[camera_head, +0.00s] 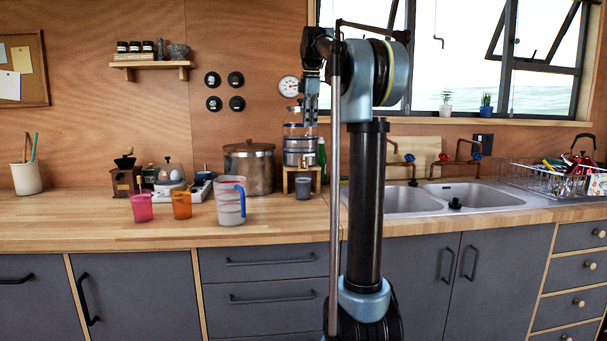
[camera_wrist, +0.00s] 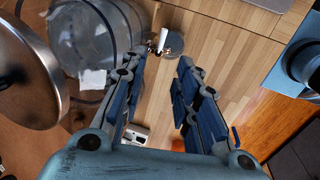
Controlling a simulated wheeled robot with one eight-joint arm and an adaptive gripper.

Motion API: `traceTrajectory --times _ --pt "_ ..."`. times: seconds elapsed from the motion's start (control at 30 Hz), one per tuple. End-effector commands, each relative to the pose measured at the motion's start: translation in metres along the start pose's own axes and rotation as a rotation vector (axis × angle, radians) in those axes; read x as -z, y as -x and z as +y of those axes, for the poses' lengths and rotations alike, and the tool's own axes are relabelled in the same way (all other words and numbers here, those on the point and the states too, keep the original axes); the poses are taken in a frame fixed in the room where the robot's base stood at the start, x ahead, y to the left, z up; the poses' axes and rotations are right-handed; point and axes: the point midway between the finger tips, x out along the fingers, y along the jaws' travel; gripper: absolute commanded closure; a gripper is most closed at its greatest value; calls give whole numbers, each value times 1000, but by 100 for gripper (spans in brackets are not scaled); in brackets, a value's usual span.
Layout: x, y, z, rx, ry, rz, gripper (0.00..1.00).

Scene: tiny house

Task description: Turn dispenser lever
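The glass dispenser (camera_head: 300,143) stands on a small wooden stand, with a grey cup (camera_head: 303,188) beneath it. My gripper (camera_head: 309,116) points down in front of the dispenser's upper part, partly covering it. In the wrist view, the clear dispenser body (camera_wrist: 100,45) and a round metal lid (camera_wrist: 32,75) lie left of my fingers. A small tap with its lever (camera_wrist: 161,40) shows beyond the fingertips, over a grey round shape that looks like the cup (camera_wrist: 174,44). My gripper (camera_wrist: 166,62) is open and empty. Contact with the lever is not visible.
A large metal pot (camera_head: 249,166), a clear pitcher with a blue handle (camera_head: 230,202), and orange (camera_head: 181,205) and pink (camera_head: 142,207) cups stand left of the dispenser. The sink (camera_head: 470,195) is to the right. The counter front (camera_head: 130,236) is clear.

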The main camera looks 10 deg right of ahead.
Motion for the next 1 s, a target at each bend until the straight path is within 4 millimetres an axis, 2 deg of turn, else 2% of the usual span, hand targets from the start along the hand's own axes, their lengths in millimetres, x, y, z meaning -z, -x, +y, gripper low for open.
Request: traceTrajectory --times 0.2,0.37,0.57,1.0 --pt "3 40 0 0 -8 -1 71" --pt "4 49 -1 0 -12 -2 71" --pt "4 28 -2 0 -12 -2 71" --pt "4 -46 -1 0 -11 -2 71"
